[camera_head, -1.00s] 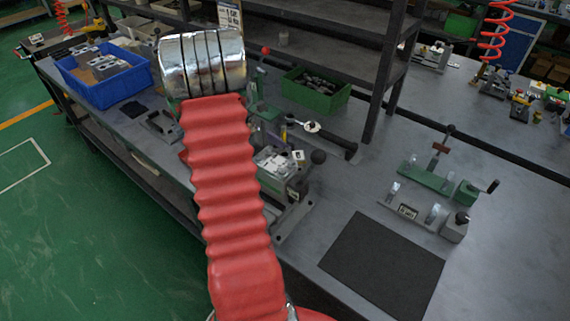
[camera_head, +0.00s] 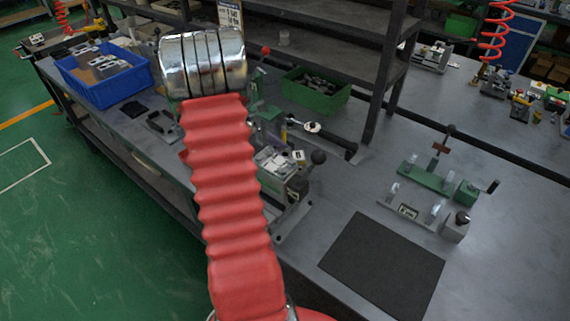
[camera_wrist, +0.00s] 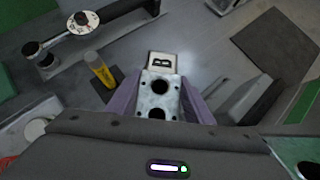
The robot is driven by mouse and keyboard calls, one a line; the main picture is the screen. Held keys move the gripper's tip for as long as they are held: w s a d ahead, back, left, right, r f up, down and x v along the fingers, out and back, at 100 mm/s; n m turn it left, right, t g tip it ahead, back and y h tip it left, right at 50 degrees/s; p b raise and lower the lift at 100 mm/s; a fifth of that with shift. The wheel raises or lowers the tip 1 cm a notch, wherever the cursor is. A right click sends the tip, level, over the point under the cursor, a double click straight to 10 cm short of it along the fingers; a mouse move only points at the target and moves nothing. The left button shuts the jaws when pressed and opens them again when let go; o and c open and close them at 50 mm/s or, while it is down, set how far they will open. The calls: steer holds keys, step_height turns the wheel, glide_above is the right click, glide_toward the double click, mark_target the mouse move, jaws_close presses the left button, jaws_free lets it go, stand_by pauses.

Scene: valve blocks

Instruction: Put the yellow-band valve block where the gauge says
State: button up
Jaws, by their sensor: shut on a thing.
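My gripper (camera_wrist: 158,97) has purple fingers, shut on a grey metal valve block (camera_wrist: 160,86) with dark round holes in its upper face. I see no yellow band on the block from here. A white card marked B (camera_wrist: 160,60) shows just beyond the block. A round dial gauge (camera_wrist: 83,21) with a white face lies at the upper left of the wrist view; its reading is too small to tell. The gauge also shows in the head view (camera_head: 312,127). There, my red-sleeved arm hides much of the work area around the gripper.
A yellow cylinder (camera_wrist: 99,68) stands left of the block. A blue bin (camera_head: 108,88) with several blocks and a green bin (camera_head: 316,92) stand on the bench. Green (camera_head: 436,182) and grey (camera_head: 420,208) fixtures are at right. A dark mat (camera_head: 383,266) lies bare in front.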

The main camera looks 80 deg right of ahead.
jaws_close()
steer(key=shift+r, duration=0.25)
steer(key=shift+r, duration=0.85)
steer(key=w+a, duration=0.3)
steer(key=w, duration=0.5)
steer(key=w+a+r, duration=0.1)
steer(key=w+a, duration=0.2)
steer(key=w, duration=0.5)
steer(key=shift+w+a+r, duration=0.25)
steer(key=shift+w, duration=0.15)
